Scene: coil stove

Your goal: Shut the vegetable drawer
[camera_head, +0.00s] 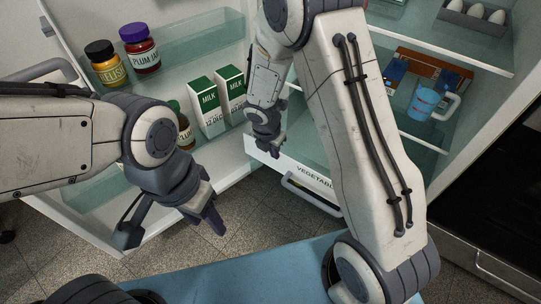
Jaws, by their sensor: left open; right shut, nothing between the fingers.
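The vegetable drawer (290,170) is low in the open fridge, with a white front, a dark "VEGETABL…" label and a bar handle (310,196). My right arm hides the right part of its front, and I cannot tell exactly how far it is pulled out. My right gripper (274,153) points down, shut and empty, at the left end of the drawer front in the picture. I cannot tell whether it touches the front. My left gripper (172,228) is open and empty, farther left and nearer to me, in front of the fridge door.
The open fridge door (110,238) on the left holds milk cartons (207,103), jars (140,48) and a partly hidden bottle (185,130). A blue mug (424,103) and eggs (477,12) stand on shelves at right. Speckled floor (225,248) lies clear below the drawer.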

